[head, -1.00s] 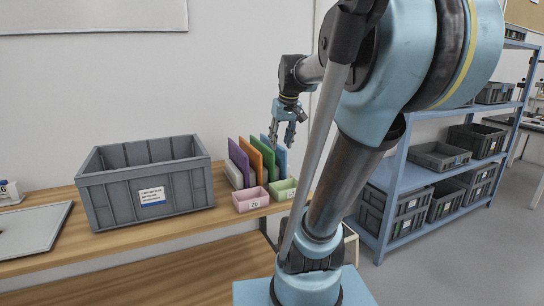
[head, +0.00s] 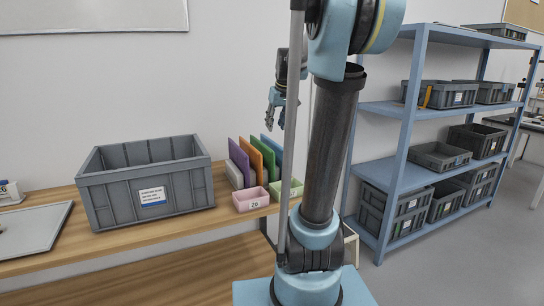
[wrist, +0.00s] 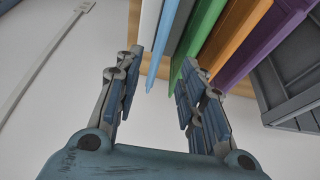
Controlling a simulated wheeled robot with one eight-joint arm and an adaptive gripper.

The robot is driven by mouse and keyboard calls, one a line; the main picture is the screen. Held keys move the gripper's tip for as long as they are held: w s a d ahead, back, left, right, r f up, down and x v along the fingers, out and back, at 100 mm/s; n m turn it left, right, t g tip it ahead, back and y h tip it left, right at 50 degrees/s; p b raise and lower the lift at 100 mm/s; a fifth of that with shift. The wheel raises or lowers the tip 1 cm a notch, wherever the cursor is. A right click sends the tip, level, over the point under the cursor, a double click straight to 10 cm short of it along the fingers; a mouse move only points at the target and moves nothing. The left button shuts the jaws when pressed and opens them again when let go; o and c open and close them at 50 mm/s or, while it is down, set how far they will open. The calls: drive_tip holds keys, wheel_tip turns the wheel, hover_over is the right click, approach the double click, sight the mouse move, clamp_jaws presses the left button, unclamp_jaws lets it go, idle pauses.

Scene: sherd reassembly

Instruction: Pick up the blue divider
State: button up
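The blue divider (head: 279,146) stands upright at the right end of a row of coloured dividers, behind the green one (head: 272,150). In the wrist view the blue divider (wrist: 164,38) hangs into the picture from the top, next to a white panel (wrist: 149,28) and the green divider (wrist: 200,30). My gripper (head: 275,112) is above the row in the head view. In the wrist view my gripper (wrist: 160,62) is open, with the blue divider's near end between the fingertips in the picture. I cannot tell the gap in depth, and no contact shows.
The orange (head: 263,152) and purple (head: 239,158) dividers stand left of the green one. A pink bin (head: 251,199) and a green bin (head: 291,189) sit in front. A large grey crate (head: 148,188) is on the bench to the left. Blue shelving (head: 397,165) stands at right.

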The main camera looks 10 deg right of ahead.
sight(273, 141)
drive_tip(key=shift+x, duration=5.35)
drive_tip(key=shift+d, duration=0.1)
clamp_jaws()
